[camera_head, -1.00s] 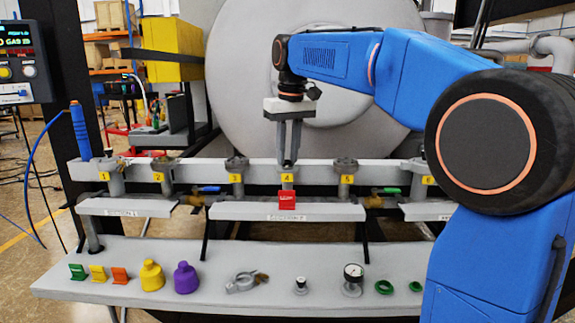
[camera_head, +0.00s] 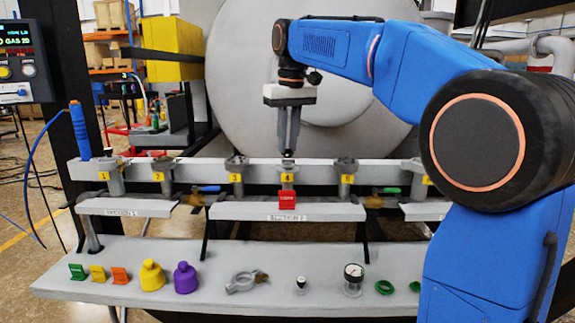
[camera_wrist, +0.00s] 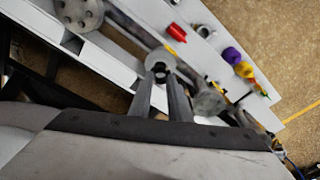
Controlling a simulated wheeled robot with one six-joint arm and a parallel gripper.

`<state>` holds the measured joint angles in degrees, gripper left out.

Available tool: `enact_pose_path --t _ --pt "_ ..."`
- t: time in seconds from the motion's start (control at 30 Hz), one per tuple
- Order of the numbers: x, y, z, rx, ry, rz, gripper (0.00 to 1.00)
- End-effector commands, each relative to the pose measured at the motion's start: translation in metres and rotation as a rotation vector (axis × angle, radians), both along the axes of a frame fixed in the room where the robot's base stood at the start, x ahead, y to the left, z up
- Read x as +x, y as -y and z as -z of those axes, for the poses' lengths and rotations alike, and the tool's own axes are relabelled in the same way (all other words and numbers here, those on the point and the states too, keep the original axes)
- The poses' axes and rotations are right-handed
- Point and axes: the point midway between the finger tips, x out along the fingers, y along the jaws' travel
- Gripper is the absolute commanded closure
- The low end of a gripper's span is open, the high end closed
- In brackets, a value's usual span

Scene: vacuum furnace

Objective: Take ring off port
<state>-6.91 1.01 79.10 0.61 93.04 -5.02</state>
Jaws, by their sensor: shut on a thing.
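Port 4 (camera_head: 287,179) stands in the middle of the pipe row, with a yellow number label and a red tag (camera_head: 287,200) in front. The ring is small and partly hidden by the fingers. In the wrist view a round grey shape (camera_wrist: 161,62) shows at the fingertips; I cannot tell there where ring ends and port begins.
Ports 3 (camera_head: 237,170) and 5 (camera_head: 346,170) stand close on either side. The large round furnace door (camera_head: 240,80) is behind.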

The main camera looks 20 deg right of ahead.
Motion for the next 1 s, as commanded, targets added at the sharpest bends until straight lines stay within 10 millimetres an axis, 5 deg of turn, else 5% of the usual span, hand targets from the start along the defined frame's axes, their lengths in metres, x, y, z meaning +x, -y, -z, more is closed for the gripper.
enact_pose_path --t 1.0 --pt "0.0 0.0 -0.023 0.0 0.0 0.0 1.0"
